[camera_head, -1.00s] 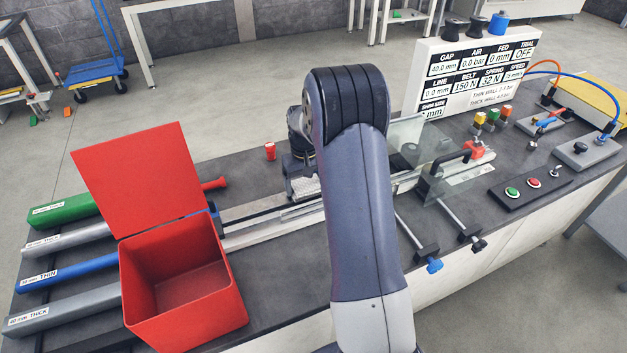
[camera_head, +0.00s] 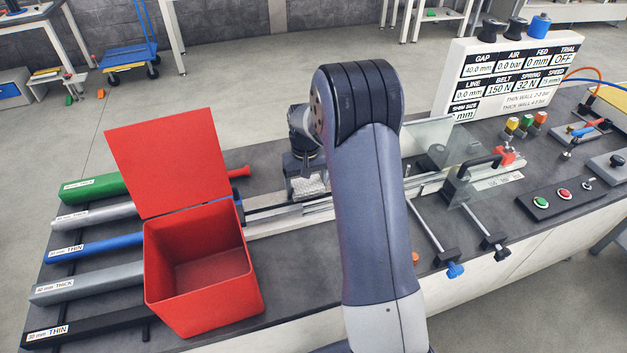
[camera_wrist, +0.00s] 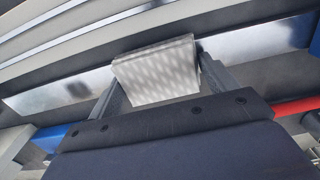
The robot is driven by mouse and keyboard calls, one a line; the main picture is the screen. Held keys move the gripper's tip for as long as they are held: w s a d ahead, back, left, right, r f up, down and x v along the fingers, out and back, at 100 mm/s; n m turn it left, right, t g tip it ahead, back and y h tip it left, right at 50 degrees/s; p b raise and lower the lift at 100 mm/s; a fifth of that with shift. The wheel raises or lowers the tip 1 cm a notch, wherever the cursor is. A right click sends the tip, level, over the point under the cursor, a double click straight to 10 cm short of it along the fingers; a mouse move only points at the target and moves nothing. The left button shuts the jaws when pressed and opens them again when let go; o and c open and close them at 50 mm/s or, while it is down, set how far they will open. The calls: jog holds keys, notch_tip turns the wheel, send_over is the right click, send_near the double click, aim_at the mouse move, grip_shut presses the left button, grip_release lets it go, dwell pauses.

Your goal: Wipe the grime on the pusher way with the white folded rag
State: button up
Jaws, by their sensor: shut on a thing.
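My gripper (camera_wrist: 160,80) is shut on the white folded rag (camera_wrist: 155,72), which sticks out beyond the fingertips in the wrist view. In the head view the gripper (camera_head: 306,178) and the rag (camera_head: 309,187) are over the bench at the long pale rails, just left of my arm link. The pusher way seems to be the shiny metal strip (camera_wrist: 62,94) that runs behind the rag in the wrist view. The rag overlaps this strip; I cannot tell whether it touches. I cannot make out the grime clearly. My arm hides part of the rails.
An open red box (camera_head: 200,295) with a raised lid stands left on the bench, close to the rails. A clear guard (camera_head: 425,145), clamp rods (camera_head: 428,225) and a display board (camera_head: 505,75) are to the right.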

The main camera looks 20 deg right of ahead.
jog(key=shift+a, duration=1.4)
jog(key=shift+d+f, duration=0.1)
jog(key=shift+d, duration=6.75)
jog(key=shift+r+p, duration=1.85)
jog(key=shift+r, duration=0.8)
